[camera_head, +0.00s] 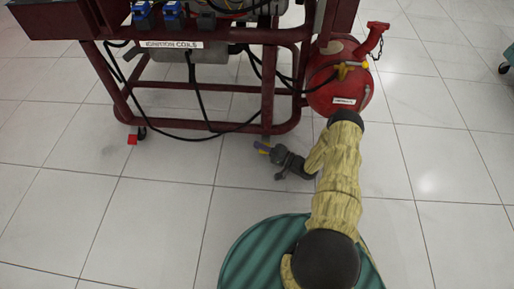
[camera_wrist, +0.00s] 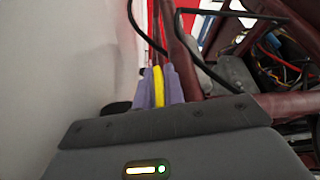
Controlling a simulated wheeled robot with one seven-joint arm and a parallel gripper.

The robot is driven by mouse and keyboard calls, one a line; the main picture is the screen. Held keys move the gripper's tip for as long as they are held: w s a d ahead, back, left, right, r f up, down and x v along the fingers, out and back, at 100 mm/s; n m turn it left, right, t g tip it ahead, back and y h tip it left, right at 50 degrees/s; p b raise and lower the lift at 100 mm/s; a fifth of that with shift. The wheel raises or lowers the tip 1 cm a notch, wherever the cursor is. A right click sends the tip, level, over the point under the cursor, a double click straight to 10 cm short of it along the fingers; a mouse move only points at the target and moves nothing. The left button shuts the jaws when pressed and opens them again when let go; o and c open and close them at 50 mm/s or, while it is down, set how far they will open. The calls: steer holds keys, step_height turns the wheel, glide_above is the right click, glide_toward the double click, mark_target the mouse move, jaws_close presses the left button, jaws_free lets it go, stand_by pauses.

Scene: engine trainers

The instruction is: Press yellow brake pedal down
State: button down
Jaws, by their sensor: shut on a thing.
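The yellow brake pedal (camera_wrist: 158,86) shows in the wrist view as a narrow upright yellow strip between the two purple fingers of my gripper (camera_wrist: 160,86). The fingers are shut on it, one on each side. In the head view, my gripper (camera_head: 264,148) is low, near the floor, at the lower right corner of the dark red engine stand. A small bit of yellow shows at its fingertips there. The pedal's mounting and its lower part are hidden, so its tilt cannot be told.
The dark red engine stand (camera_head: 203,129) has a lower rail and black hanging cables (camera_head: 199,100) close to my gripper. A red round tank (camera_head: 340,93) sits at its right, close to my arm. White tiled floor (camera_head: 130,215) is open at the left and right.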

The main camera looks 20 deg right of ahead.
steer(key=c, duration=1.5)
jaws_free()
steer(key=shift+s+d, duration=0.1)
steer(key=p+v, duration=0.3)
steer(key=v, duration=0.3)
steer(key=shift+s+d+p, duration=0.15)
steer(key=shift+d+p, duration=0.15)
steer(key=shift+p, duration=0.1)
steer(key=shift+s+d+f, duration=0.15)
steer(key=shift+s+d, duration=0.1)
